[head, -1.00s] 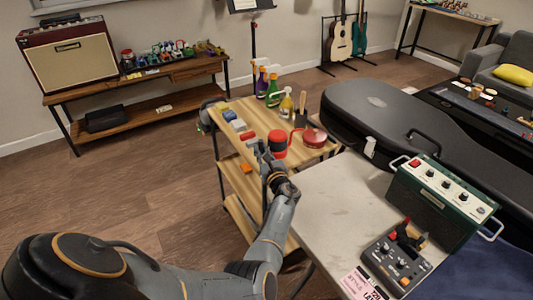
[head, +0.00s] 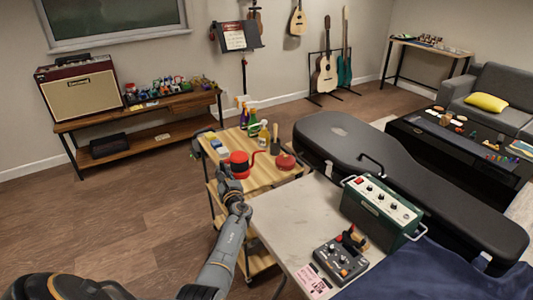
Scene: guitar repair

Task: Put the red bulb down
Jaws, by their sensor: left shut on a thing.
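My left gripper (head: 232,177) is over the left part of the wooden trolley top (head: 266,178). It is shut at a rounded red thing with a dark band, which I take for the red bulb (head: 239,158). A thin red piece sticks out from it to the right. The gripper and wrist hide part of its near side, and I cannot tell whether it touches the trolley top. A second red, round, low object (head: 286,161) rests near the trolley's right edge. My right gripper is not in view.
Bottles (head: 252,127) and small boxes stand along the trolley's back and left. A black guitar case (head: 400,180) and a table with a green amplifier (head: 382,212) and a grey pedal (head: 341,260) are to the right. Bare wood shows at the trolley's front.

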